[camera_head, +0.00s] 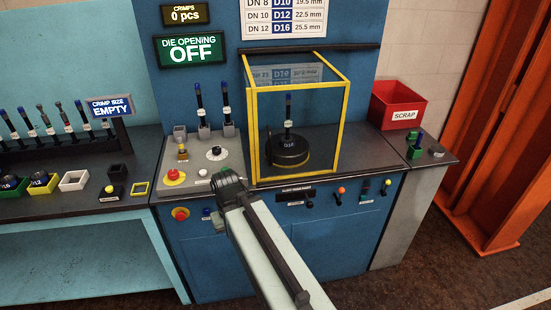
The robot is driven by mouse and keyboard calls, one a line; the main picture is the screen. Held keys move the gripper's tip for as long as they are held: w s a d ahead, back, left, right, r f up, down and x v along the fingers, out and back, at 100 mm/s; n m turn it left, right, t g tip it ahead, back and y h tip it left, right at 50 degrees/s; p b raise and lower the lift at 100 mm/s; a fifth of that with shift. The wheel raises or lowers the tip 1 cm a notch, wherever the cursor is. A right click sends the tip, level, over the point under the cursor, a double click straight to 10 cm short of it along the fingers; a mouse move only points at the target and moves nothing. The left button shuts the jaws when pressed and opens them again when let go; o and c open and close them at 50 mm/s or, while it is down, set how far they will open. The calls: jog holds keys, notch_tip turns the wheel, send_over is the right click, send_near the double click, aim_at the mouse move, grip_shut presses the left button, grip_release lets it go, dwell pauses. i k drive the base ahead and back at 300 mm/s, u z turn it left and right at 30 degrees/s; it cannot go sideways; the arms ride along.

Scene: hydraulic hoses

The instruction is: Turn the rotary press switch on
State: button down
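A red knob on a yellow plate (181,214) is on the blue front of the press, at its left; it looks like a rotary switch, but its position is too small to read. A black dial with a white scale (216,153) is on the grey top panel. I cannot tell from labels which is the press switch. My arm reaches up from the bottom, and my gripper (229,181) is in front of the panel's right edge, right of and above the red knob and below the dial. Its fingers are too small and dark to tell open from shut.
A red mushroom button (174,175) is on the panel. A yellow-framed clear guard (343,126) encloses a black die on the right. Small levers (340,194) stick out of the front. The green sign (190,48) reads "DIE OPENING OFF". A red scrap bin (398,106) is at right.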

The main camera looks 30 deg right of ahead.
aim_at(173, 174)
jog(key=u, duration=1.05)
jog(key=i, duration=0.65)
jog(key=u, duration=0.35)
